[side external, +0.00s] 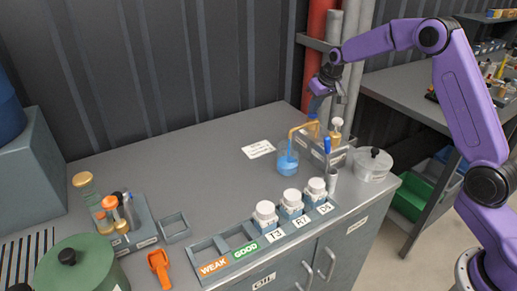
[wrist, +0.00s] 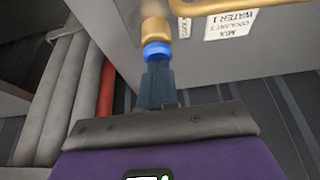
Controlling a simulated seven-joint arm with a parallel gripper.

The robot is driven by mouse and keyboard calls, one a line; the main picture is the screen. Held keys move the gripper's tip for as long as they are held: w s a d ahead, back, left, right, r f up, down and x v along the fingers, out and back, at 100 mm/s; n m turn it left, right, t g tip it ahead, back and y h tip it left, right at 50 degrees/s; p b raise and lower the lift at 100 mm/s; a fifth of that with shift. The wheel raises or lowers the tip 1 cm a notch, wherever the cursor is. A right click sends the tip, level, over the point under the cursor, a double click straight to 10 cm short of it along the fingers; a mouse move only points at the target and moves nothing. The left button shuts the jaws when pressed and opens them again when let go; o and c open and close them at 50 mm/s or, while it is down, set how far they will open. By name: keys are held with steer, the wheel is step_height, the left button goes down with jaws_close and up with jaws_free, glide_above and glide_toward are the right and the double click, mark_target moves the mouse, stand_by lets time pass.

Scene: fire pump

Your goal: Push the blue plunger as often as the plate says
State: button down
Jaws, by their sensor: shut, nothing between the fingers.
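The blue plunger shows in the wrist view as a blue cap (wrist: 157,50) on a brass cylinder (wrist: 155,27). My gripper (wrist: 158,66) is shut and empty, its fingertips right at the blue cap; I cannot tell whether they touch. In the side view my gripper (side external: 317,107) is above the pump, and its fingers partly hide the plunger. A plate (wrist: 238,22) reads WATER 1, COOLANT and a digit that is hard to read, and MIX. The brass spout (side external: 303,126) bends over a beaker (side external: 287,162) with blue liquid; blue also shows below the spout's end.
A second brass plunger with a pale top (side external: 336,126) stands right of my gripper. A lidded metal pot (side external: 372,165) is to the right. Several white jars (side external: 291,197) line the front rack. The bench's back left is clear. Pipes (side external: 318,50) rise behind.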

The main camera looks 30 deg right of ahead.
steer(key=shift+s, duration=0.1)
steer(key=shift+r, duration=2.05)
steer(key=shift+f, duration=0.15)
steer(key=shift+f, duration=2)
steer(key=shift+r, duration=2.15)
step_height(320, 180, up, 6)
